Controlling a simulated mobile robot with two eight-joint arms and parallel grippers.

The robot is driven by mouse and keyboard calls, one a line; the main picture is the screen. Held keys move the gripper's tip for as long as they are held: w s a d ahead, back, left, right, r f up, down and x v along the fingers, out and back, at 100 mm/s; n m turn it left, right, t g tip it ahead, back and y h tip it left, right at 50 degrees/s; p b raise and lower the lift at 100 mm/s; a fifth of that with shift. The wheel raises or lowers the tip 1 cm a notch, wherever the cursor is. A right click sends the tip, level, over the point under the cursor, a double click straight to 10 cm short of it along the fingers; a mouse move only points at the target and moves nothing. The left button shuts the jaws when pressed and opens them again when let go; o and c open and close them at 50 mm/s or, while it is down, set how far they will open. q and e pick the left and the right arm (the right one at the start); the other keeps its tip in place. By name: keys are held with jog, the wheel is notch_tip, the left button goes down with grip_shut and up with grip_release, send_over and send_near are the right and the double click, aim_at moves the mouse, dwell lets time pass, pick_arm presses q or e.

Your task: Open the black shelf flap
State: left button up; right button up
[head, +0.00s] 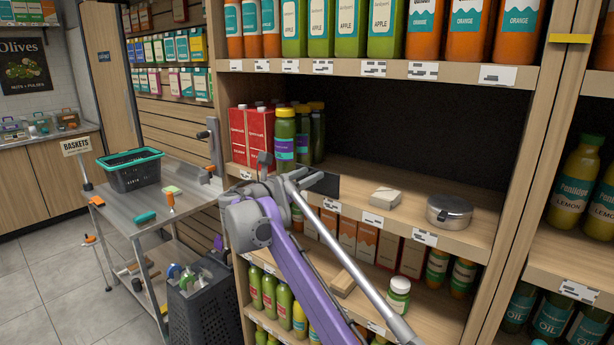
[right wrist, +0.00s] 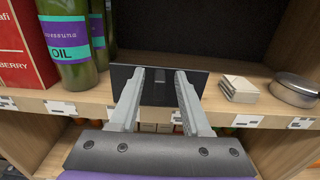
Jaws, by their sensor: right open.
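The black shelf flap (right wrist: 197,82) is a dark panel at the front edge of the middle shelf in the right wrist view. A small tab (right wrist: 160,90) shows on its face. In the head view part of the flap (head: 328,186) shows just behind my right gripper (head: 310,179). My right gripper is open, with its two fingers (right wrist: 160,91) reaching toward the flap, one on each side of the tab. I cannot tell whether the fingertips touch it. The fingers hide parts of the panel. My left gripper is not in view.
Green bottles (head: 285,140) and red cartons (head: 259,133) stand left of the flap. A stack of pale squares (head: 385,197) and a round metal tin (head: 449,211) sit right. The shelf behind is mostly empty.

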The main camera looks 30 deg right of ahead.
grip_shut()
dwell(1.4)
